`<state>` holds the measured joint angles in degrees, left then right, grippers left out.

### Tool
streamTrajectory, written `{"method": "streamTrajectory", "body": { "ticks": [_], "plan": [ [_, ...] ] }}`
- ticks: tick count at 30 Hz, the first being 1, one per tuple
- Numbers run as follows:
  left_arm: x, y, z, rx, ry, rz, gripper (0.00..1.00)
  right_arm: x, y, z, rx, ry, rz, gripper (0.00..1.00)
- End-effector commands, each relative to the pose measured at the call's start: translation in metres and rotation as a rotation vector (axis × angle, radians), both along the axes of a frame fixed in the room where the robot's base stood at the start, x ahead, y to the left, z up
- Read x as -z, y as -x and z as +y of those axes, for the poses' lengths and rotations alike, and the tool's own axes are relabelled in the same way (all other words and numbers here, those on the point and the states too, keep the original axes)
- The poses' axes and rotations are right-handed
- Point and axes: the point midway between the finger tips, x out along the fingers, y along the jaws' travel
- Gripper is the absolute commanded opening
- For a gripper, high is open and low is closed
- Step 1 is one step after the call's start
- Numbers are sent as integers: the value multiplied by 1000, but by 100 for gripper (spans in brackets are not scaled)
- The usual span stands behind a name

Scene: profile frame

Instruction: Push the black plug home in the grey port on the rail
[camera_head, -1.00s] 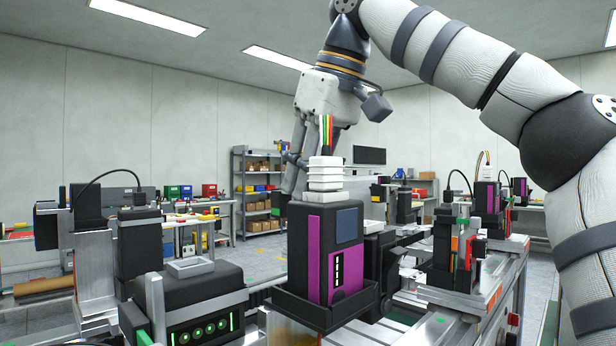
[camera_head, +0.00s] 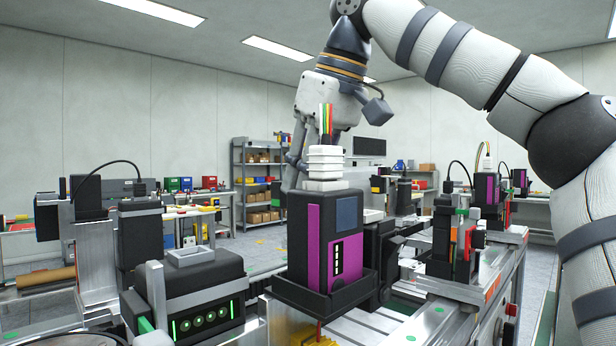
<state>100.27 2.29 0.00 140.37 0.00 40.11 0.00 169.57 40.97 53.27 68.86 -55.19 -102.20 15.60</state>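My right gripper (camera_head: 292,168) hangs at centre, its arm coming in from the right. Its fingers are partly behind a white ridged piece (camera_head: 324,165) with coloured wires, so I cannot tell their opening or whether they hold anything. That piece stands on a black box (camera_head: 347,213) with a magenta front. A black block with a cable on top (camera_head: 140,240) stands upright at left; I cannot tell whether it is the plug. Beside it, a light grey rectangular frame (camera_head: 191,257) sits on a black unit; it may be the port. My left gripper is out of view.
The black unit with green lights (camera_head: 207,318) fills the near left. Metal rails (camera_head: 478,288) and cabled black modules (camera_head: 444,235) crowd the right. A shelf rack (camera_head: 258,158) with boxes and benches stand farther back. Open floor shows behind the near fixtures.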

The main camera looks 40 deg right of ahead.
Motion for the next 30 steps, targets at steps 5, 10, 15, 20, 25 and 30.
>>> {"method": "streamTrajectory", "body": {
  "ticks": [5,10,15,20,25,30],
  "plan": [
    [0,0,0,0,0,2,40,2,-1,0,0,1,6,32],
    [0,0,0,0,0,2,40,2,0,0,0,1,5,44],
    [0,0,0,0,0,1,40,1,0,0,0,1,4,44],
    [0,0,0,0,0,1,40,-22,8,0,2,0,0,44],
    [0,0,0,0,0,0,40,-54,22,-2,4,1,3,44],
    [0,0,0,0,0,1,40,-67,27,-2,1,1,4,44]
  ]
}}
